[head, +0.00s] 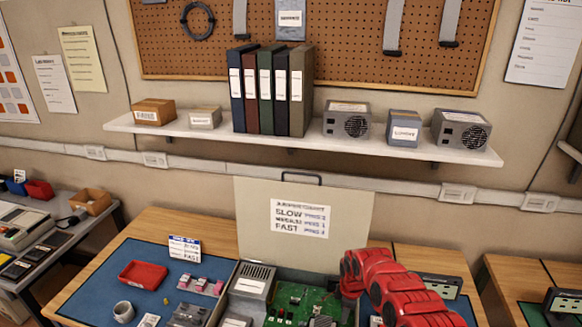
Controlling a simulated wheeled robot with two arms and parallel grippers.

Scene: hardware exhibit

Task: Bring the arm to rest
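My red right arm comes in from the bottom right of the head view. Its gripper end (352,276) is over the right side of an open computer case (237,297), near the green circuit board (295,303). The fingers are not clear enough to tell whether they are open or shut, and I see nothing held. The arm hides part of the case and the bench behind it. My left gripper is not in view.
A raised panel (259,222) with a jumper chart stands behind the case. A red tray (143,274), a small cup (124,311) and a label card (185,249) are on the blue mat (99,286). A wall shelf (272,137) holds binders and boxes above.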

